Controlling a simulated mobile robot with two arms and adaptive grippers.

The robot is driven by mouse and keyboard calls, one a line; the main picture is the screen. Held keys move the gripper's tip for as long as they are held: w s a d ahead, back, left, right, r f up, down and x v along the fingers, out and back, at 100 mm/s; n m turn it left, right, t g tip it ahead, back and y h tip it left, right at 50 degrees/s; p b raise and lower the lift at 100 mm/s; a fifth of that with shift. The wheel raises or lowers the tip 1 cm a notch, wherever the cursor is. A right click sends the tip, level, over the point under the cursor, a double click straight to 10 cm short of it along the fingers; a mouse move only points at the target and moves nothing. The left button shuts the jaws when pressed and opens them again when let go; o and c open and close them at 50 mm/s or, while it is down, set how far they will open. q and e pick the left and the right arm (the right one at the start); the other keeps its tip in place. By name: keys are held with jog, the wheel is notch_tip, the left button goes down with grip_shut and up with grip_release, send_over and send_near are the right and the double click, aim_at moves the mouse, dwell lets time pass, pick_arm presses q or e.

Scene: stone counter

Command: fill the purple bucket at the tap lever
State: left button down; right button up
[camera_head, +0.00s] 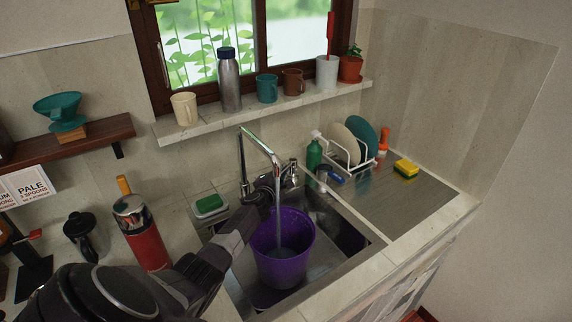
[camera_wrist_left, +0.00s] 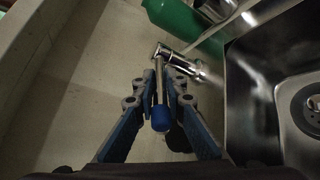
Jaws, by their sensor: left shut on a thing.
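The purple bucket (camera_head: 284,262) stands upright in the sink under the spout of the chrome tap (camera_head: 262,145). A stream of water (camera_head: 279,215) falls from the spout into it, and greyish water shows inside, below the rim. My left gripper (camera_head: 264,188) is beside the tap base, left of and behind the bucket. In the left wrist view its blue fingers (camera_wrist_left: 160,100) are shut on the tap lever (camera_wrist_left: 158,75), a thin metal rod with a blue end. In the head view the gripper and spout partly hide the lever. My right gripper is in neither view.
The steel sink (camera_head: 350,238) has free room right of the bucket. A green sponge dish (camera_head: 209,206) lies left of the tap. A dish rack (camera_head: 352,152), green bottle (camera_head: 314,155) and yellow sponge (camera_head: 406,168) stand to the right. A red flask (camera_head: 143,238) stands near my left arm.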

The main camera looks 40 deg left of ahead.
pick_arm(q)
jog(key=shift+s+a+f+m+t+h+b, duration=0.1)
jog(key=shift+a+m+t+h+b, duration=0.25)
jog(key=shift+m+h, duration=0.3)
jog(key=shift+a+m+t+h+b, duration=0.1)
jog(key=shift+a+m+h, duration=0.35)
jog(key=shift+h, duration=0.4)
jog(key=c, duration=2)
grip_release()
jog(key=shift+s, duration=0.15)
jog(key=shift+s+r, duration=0.2)
jog(key=shift+s, duration=0.35)
jog(key=shift+v, duration=5.3)
